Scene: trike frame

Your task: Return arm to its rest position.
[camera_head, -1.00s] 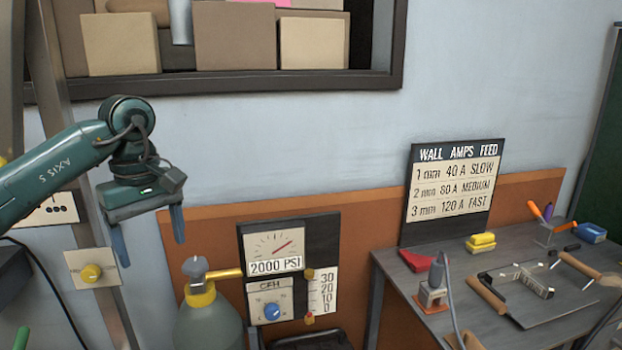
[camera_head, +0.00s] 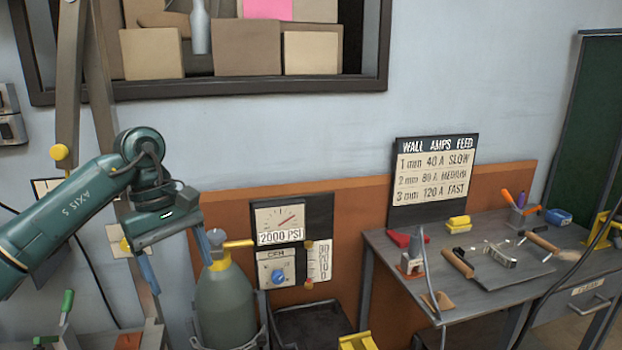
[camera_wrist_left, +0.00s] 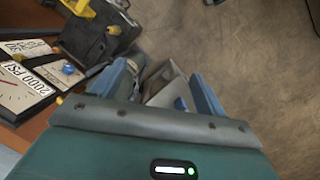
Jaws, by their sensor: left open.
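My left arm comes in from the left in the head view, dark green and bent at the wrist. My left gripper (camera_head: 176,262) is open and empty, its two blue fingers pointing down. It hangs in front of the wall, just left of the top of the gas cylinder (camera_head: 224,305) in the picture. In the left wrist view the open gripper (camera_wrist_left: 165,88) shows both blue fingers apart, with grey shapes and floor beyond. My right gripper is not in view.
A gauge panel (camera_head: 320,215) stands right of the cylinder. A workbench (camera_head: 400,248) with tools and a settings sign (camera_head: 436,170) is at the right. A shelf with boxes (camera_head: 248,47) is above. Concrete floor (camera_wrist_left: 230,45) shows in the wrist view.

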